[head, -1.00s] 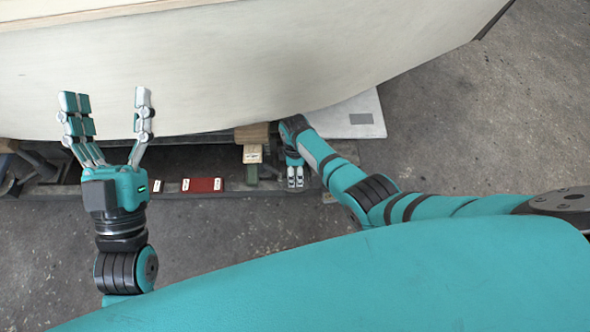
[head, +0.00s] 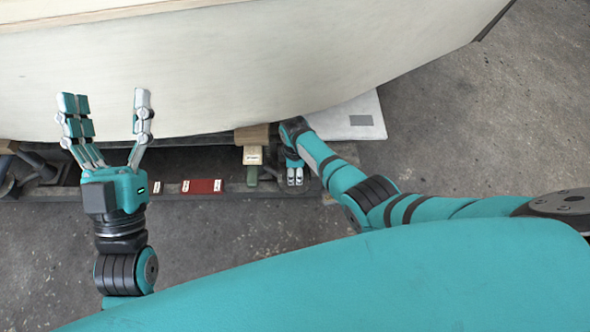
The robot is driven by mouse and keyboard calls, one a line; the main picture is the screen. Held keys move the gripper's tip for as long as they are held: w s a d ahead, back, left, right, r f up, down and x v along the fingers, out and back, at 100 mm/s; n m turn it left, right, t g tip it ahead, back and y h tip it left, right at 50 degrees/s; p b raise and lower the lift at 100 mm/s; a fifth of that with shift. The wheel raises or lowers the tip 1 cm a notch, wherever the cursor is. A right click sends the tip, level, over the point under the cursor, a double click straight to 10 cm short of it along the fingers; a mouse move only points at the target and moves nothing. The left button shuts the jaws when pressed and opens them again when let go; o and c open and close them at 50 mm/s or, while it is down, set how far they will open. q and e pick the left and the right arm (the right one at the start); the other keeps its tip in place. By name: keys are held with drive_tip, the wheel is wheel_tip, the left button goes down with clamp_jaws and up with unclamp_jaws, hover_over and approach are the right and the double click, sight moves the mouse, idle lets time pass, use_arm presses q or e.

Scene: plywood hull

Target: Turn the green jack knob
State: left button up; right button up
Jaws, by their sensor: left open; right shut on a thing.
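A green jack part (head: 252,175) shows below a pale labelled block (head: 252,155) at the hull's lower edge, in the middle of the head view. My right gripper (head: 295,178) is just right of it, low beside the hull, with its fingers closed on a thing. The knob is not clearly visible; the fingers and wrist cover that spot, so the held thing looks to be the green jack knob. My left gripper (head: 104,108) is open and empty, its fingers spread upward in front of the hull at the left.
The pale plywood hull (head: 230,75) fills the top. A dark beam (head: 225,192) on the floor carries a red labelled plate (head: 204,186). A white board (head: 352,120) lies right of my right wrist. The concrete floor (head: 470,120) at the right is clear.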

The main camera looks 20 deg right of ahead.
drive_tip(key=m+p, duration=0.2)
drive_tip(key=m, duration=0.4)
drive_tip(key=shift+m, duration=0.7)
drive_tip(key=m, duration=0.4)
drive_tip(key=shift+m+p, duration=0.3)
drive_tip(key=shift+p, duration=0.1)
drive_tip(key=shift+m, duration=1.2)
use_arm(q)
wheel_tip(320, 180, down, 12)
drive_tip(key=w+a+g+y, duration=0.1)
drive_tip(key=w+g+y, duration=0.1)
drive_tip(key=g, duration=0.6)
drive_tip(key=shift+w+f+y, duration=0.25)
drive_tip(key=shift+w+y, duration=0.1)
drive_tip(key=shift+y, duration=0.05)
use_arm(e)
drive_tip(key=shift+m, duration=1.5)
use_arm(q)
drive_tip(key=shift+a, duration=0.1)
use_arm(e)
drive_tip(key=o, duration=1.2)
